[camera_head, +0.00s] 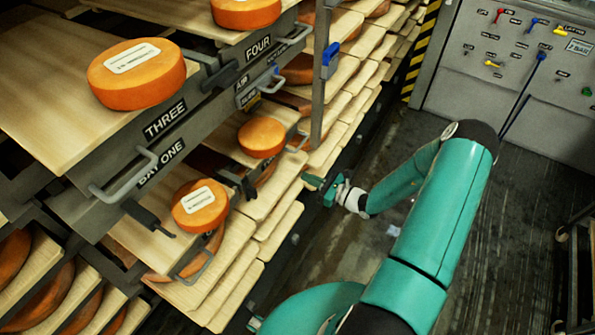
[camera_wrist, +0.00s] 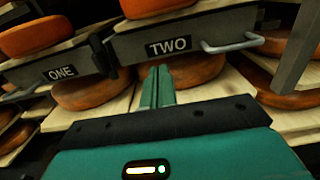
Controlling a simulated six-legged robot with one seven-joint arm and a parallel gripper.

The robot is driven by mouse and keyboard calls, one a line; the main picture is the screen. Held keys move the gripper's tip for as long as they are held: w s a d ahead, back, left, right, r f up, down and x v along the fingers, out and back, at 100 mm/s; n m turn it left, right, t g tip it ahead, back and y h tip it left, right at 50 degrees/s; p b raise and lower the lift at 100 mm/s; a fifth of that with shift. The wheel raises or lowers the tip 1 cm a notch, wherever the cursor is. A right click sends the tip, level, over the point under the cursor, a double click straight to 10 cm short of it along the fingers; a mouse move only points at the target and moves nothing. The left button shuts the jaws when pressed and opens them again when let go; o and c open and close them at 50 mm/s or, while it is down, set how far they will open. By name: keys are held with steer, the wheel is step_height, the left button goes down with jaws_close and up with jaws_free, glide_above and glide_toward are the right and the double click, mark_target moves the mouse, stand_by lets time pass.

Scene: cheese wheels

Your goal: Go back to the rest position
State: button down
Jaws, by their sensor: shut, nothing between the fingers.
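My gripper (camera_head: 318,184) is at the end of my teal arm, near the middle of the head view. It is beside the right edge of the cheese shelves and points toward them. In the wrist view my gripper (camera_wrist: 157,76) has its two teal fingers together with nothing between them. The fingers point at a shelf front with the label TWO (camera_wrist: 168,46). An orange cheese wheel (camera_wrist: 185,72) sits on a board behind and below that label. I cannot tell whether the fingers touch anything.
Shelves of wooden boards (camera_head: 60,65) with orange wheels (camera_head: 137,75) and metal handles (camera_head: 125,178) fill the left. A grey control panel (camera_head: 510,60) with coloured levers stands at the back right. Dark floor (camera_head: 520,200) lies open at the right. A dark rack stands at the far right edge.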

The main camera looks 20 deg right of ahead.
steer(key=shift+d, duration=0.15)
steer(key=shift+s, duration=0.1)
steer(key=s+a+r+n+g, duration=0.4)
steer(key=a+r+n+g, duration=0.2)
steer(key=r+n, duration=0.25)
steer(key=s+a+r+n+g, duration=0.4)
steer(key=a+r+n+g, duration=0.3)
steer(key=r, duration=0.3)
steer(key=s+r+n+t+h, duration=0.2)
steer(key=s+r+n+h, duration=0.3)
steer(key=r, duration=0.4)
steer(key=s+d+r+n+t+h, duration=0.1)
steer(key=s+r+n+t+h, duration=0.1)
steer(key=s+r+n+h, duration=0.4)
steer(key=s+r+n, duration=0.2)
steer(key=s+r, duration=0.2)
steer(key=shift+r, duration=0.15)
steer(key=shift+d, duration=0.1)
